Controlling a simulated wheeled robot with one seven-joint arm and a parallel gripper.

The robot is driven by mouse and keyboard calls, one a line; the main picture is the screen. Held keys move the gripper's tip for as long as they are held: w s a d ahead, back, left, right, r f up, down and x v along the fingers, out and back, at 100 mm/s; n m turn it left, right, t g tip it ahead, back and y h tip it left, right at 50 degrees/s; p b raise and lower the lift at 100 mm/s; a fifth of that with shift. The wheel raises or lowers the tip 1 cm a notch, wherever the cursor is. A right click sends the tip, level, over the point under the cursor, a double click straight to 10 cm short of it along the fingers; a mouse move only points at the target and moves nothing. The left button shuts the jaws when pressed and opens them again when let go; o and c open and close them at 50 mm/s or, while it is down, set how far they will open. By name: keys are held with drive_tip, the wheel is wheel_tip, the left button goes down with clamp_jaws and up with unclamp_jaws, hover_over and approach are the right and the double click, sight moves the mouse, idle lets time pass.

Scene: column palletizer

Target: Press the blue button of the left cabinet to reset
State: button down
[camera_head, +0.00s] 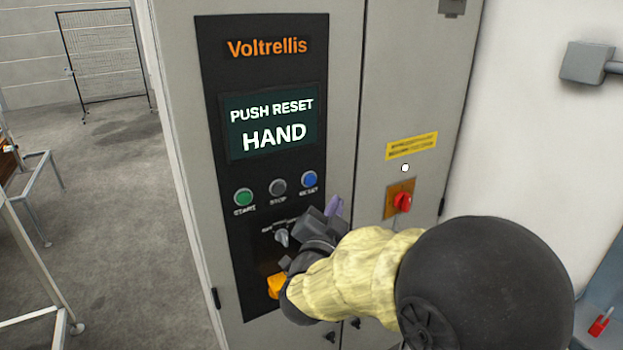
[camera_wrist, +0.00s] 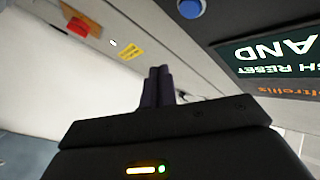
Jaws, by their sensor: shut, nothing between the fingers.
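The cabinet (camera_head: 180,150) has a black panel marked Voltrellis. Its screen (camera_head: 272,122) reads "PUSH RESET HAND". Below the screen are a green START button (camera_head: 243,198), a dark STOP button (camera_head: 278,187) and the blue RESET button (camera_head: 309,179). My gripper (camera_head: 335,206) is just below and right of the blue button, apart from it in the picture. In the wrist view the blue button (camera_wrist: 191,8) is at the top edge, beyond my gripper (camera_wrist: 158,72) and slightly right of it. The two fingers are together, with nothing between them.
A selector knob (camera_head: 283,238) sits below the buttons, partly behind my gripper, with a yellow part (camera_head: 275,285) lower down. A red rotary switch (camera_head: 402,202) is on the right door under a yellow label (camera_head: 411,146). A mesh fence (camera_head: 104,55) stands far left.

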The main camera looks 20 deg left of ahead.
sight(310, 180)
drive_tip(key=shift+w+a+p, duration=0.5)
drive_tip(key=shift+w+a, duration=0.65)
drive_tip(key=shift+a, duration=0.2)
drive_tip(key=shift+w+a+p, duration=0.45)
drive_tip(key=shift+w+a, duration=0.7)
drive_tip(key=shift+a, duration=0.2)
drive_tip(key=shift+w+a, duration=0.1)
drive_tip(key=shift+w+a, duration=0.2)
drive_tip(key=shift+a, duration=0.05)
drive_tip(key=shift+w+a+b, duration=0.2)
drive_tip(key=shift+a+b, duration=0.05)
drive_tip(key=shift+b, duration=0.1)
idle(0.8)
drive_tip(key=shift+s+d+b, duration=0.5)
drive_tip(key=shift+d+b, duration=0.1)
drive_tip(key=shift+b, duration=0.05)
idle(0.3)
